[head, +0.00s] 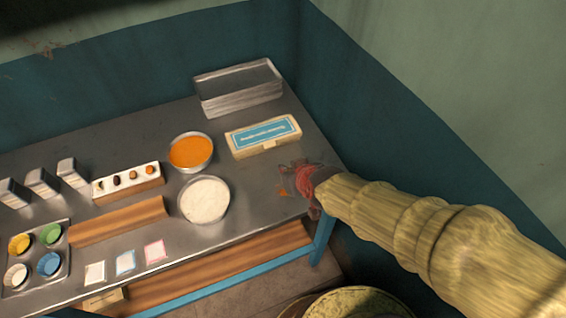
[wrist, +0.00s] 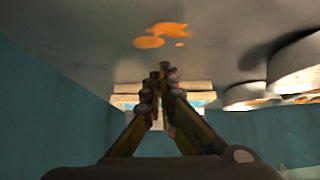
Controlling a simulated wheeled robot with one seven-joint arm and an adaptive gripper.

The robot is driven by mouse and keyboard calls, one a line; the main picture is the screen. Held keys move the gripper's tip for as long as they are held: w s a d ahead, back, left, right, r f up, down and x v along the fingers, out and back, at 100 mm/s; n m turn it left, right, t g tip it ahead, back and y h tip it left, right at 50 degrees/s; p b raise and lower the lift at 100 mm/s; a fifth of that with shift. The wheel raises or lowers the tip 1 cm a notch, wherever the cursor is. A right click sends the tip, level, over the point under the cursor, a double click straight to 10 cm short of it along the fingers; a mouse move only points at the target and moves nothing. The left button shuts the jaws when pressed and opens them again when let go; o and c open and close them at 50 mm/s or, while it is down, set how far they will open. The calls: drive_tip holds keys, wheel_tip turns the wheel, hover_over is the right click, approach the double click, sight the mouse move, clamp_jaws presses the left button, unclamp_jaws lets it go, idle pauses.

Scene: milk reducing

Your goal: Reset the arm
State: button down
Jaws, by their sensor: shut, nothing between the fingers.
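My arm (head: 420,220) reaches in from the right in the head view. My gripper (head: 300,180) is at the right end of the metal table (head: 130,140), by an orange spot on its top. In the wrist view my gripper (wrist: 160,72) is shut, its two fingertips together with nothing between them. The orange spill (wrist: 160,36) lies on the table surface just beyond the fingertips in that view. I cannot tell whether the fingertips touch the table.
A bowl of orange liquid (head: 191,153), a bowl of white contents (head: 204,200), a box with a blue label (head: 263,136) and a metal tray (head: 238,98) stand left of my gripper. Teal walls (head: 400,120) close in behind and to the right. Small cards and cups are farther left.

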drive_tip(key=shift+s+d+f, duration=0.1)
drive_tip(key=shift+s, duration=0.1)
drive_tip(key=shift+d+r, duration=0.1)
drive_tip(key=shift+r, duration=0.2)
drive_tip(key=s+d+r+m+g+h+p, duration=0.2)
drive_tip(key=s+d+r+m+h, duration=0.1)
drive_tip(key=s+d+r, duration=1.2)
wheel_tip(320, 180, up, 2)
drive_tip(key=shift+s+d+m, duration=0.35)
drive_tip(key=shift+d+m, duration=0.35)
drive_tip(key=shift+d, duration=0.2)
